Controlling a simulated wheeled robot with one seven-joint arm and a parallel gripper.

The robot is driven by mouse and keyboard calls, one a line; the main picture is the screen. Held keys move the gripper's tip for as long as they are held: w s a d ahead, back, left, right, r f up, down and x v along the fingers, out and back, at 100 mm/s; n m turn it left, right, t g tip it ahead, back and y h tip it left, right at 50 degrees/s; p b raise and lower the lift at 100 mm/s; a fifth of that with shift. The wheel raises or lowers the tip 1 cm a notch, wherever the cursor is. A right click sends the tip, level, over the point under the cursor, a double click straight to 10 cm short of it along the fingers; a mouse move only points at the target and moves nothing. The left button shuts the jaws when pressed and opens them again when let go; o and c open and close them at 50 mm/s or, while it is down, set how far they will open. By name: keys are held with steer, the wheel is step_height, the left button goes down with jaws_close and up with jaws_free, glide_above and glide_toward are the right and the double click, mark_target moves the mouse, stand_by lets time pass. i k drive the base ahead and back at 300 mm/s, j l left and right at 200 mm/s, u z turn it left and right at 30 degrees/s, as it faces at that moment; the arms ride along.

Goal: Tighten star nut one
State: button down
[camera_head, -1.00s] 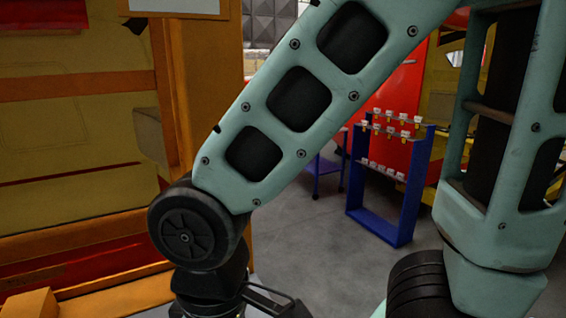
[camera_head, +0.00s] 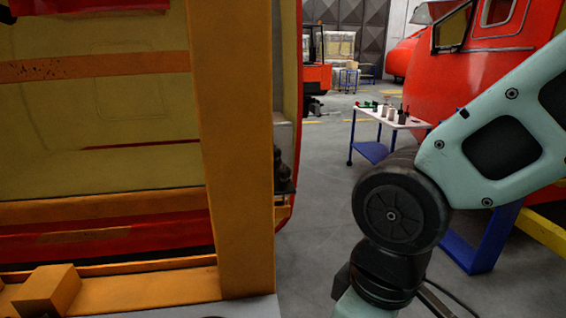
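No star nut can be made out in the camera view. My arm, pale green with a black joint, crosses the right side of the view. The end of my gripper is below or outside the picture, so its fingers do not show. A yellow and red nosecone panel (camera_head: 100,130) held in an orange frame (camera_head: 232,150) fills the left side.
A white-topped trolley (camera_head: 392,118) with several small tools and cups stands beyond my arm. A blue rack (camera_head: 484,240) is partly hidden behind my arm. A red train nosecone (camera_head: 470,70) stands at the right. Grey floor (camera_head: 315,225) is clear between frame and trolley.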

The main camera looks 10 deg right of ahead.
mark_target(278, 153)
steer(key=k, duration=0.55)
steer(key=k+u, duration=0.35)
steer(key=k+j+u, duration=0.1)
steer(key=u, duration=0.25)
steer(key=k+j+u, duration=0.15)
steer(key=u, duration=0.2)
steer(key=i+l+u, duration=0.2)
steer(key=l, duration=0.15)
steer(key=l+u, duration=0.2)
steer(key=l, duration=0.15)
steer(key=i+l+u, duration=0.15)
steer(key=l, duration=0.25)
steer(key=i+l+u, duration=0.2)
steer(key=l, duration=0.2)
steer(key=i+l, duration=0.1)
steer(key=l, duration=0.55)
steer(key=i+l, duration=0.15)
steer(key=l, duration=0.45)
steer(key=i+l, duration=0.1)
steer(key=l, duration=0.55)
steer(key=i+l, duration=0.1)
steer(key=l, duration=0.5)
steer(key=i+l, duration=0.15)
steer(key=l, duration=0.5)
steer(key=i+l, duration=0.1)
steer(key=l, duration=0.5)
steer(key=i+l, duration=0.1)
steer(key=l, duration=0.55)
steer(key=i+l, duration=0.15)
steer(key=l, duration=0.5)
